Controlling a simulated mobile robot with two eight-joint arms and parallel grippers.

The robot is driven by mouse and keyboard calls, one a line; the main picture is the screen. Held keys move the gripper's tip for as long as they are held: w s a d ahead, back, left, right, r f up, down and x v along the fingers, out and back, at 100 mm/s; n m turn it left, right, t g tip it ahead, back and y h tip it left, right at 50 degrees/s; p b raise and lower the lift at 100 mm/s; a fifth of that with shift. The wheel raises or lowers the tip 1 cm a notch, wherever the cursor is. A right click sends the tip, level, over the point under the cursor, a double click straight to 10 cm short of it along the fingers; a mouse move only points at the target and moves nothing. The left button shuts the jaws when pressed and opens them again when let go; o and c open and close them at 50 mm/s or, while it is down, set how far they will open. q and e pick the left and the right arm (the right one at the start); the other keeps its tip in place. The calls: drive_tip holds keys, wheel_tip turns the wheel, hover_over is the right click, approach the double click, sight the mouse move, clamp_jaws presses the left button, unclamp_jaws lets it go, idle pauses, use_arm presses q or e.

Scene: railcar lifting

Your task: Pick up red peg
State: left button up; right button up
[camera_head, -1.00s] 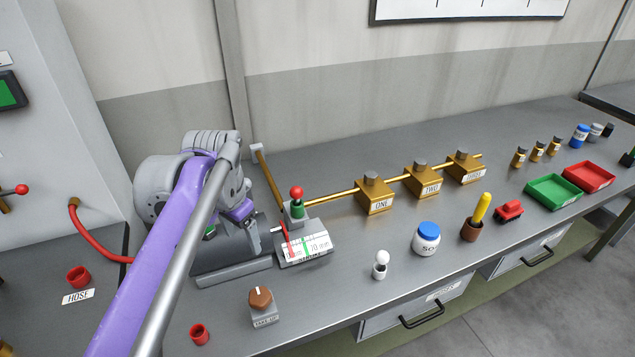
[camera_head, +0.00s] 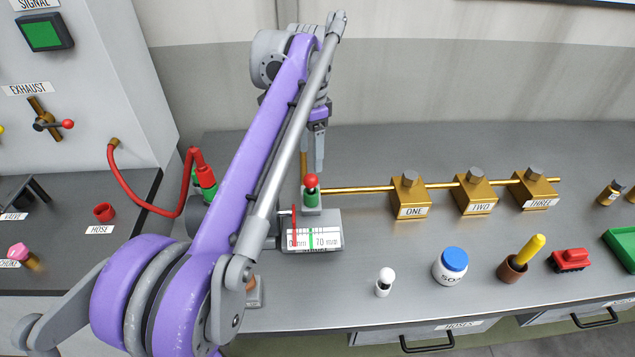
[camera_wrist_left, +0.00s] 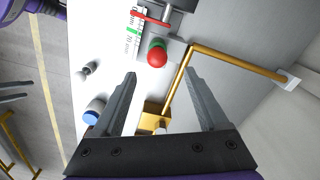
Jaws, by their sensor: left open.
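The red peg, as far as I can tell, is the red round-topped piece (camera_head: 311,181) on a green collar, upright on a grey block behind the gauge. In the left wrist view its red ball (camera_wrist_left: 157,57) shows just beyond the fingertips. My left gripper (camera_head: 319,160) points down just behind and above the red ball in the head view. In the left wrist view my left gripper (camera_wrist_left: 162,78) has its fingers wide apart with nothing between the tips. The ball lies near the middle of the gap's line, apart from both fingers. My right gripper is out of view.
A gauge block (camera_head: 314,238) with a red pointer stands in front of the peg. A brass rod (camera_head: 370,189) runs right to brass blocks (camera_head: 409,196). A red hose (camera_head: 148,207) is at left. A white knob (camera_head: 384,282) and blue-lidded jar (camera_head: 450,266) stand nearer the front.

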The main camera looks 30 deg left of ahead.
sight(311, 176)
use_arm(q)
drive_tip(key=f, duration=0.2)
drive_tip(key=shift+s+a+f, duration=0.1)
drive_tip(key=shift+s+f, duration=0.1)
drive_tip(key=shift+f, duration=0.2)
drive_tip(key=shift+d+f, duration=0.2)
drive_tip(key=shift+f, duration=2.8)
clamp_jaws()
